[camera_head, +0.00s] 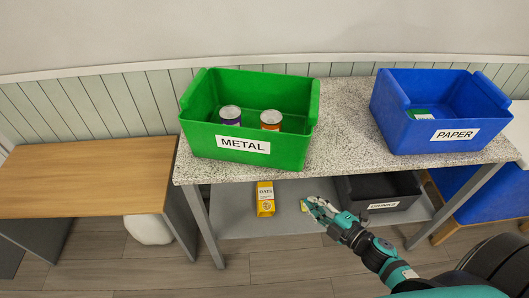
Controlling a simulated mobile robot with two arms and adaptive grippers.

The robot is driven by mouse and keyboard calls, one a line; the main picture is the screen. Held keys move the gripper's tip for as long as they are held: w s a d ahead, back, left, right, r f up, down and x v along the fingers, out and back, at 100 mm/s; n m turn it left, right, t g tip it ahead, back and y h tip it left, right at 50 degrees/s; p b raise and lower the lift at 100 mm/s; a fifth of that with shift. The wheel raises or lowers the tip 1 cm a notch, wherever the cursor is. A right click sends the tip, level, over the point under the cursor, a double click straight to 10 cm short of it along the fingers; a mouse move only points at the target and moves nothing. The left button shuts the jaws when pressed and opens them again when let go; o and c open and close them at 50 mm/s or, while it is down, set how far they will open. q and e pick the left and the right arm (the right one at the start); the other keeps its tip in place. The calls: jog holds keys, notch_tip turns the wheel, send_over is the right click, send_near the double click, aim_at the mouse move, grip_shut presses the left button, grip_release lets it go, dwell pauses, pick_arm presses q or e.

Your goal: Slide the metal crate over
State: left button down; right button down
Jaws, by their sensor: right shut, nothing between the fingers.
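The metal crate (285,157) is a green open-topped bin with a white METAL label. It stands on the left part of the speckled table, and two cans show inside: a purple one (230,116) and an orange-red one (271,121). My right gripper (310,203) is shut and empty. It shows in front of the table, below and to the right of the green crate, and is apart from it. My left gripper is not in view.
A blue PAPER crate (398,128) stands on the right of the speckled table (345,140), with free tabletop between the crates. Below, a shelf (240,222) holds a yellow OATS box (265,198) and a dark DRINKS crate (408,184). A wooden table (85,180) stands at left.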

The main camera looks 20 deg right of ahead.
aim_at(267, 153)
jog(key=s+a+r+n+y, duration=0.1)
jog(key=a+r+n+y, duration=0.25)
jog(key=r, duration=0.35)
jog(key=a+r+n+y, duration=0.2)
jog(key=r+n, duration=0.2)
jog(key=r, duration=0.3)
jog(key=p+x, duration=0.1)
jog(key=x, duration=0.3)
jog(key=w+d+p+x, duration=0.1)
jog(key=p+x, duration=0.1)
jog(key=x, duration=0.2)
jog(key=d+p+x, duration=0.1)
jog(key=p+x, duration=0.1)
jog(key=x, duration=0.2)
jog(key=shift+w+a+f, duration=0.15)
jog(key=shift+w+f, duration=0.1)
jog(key=shift+w, duration=0.3)
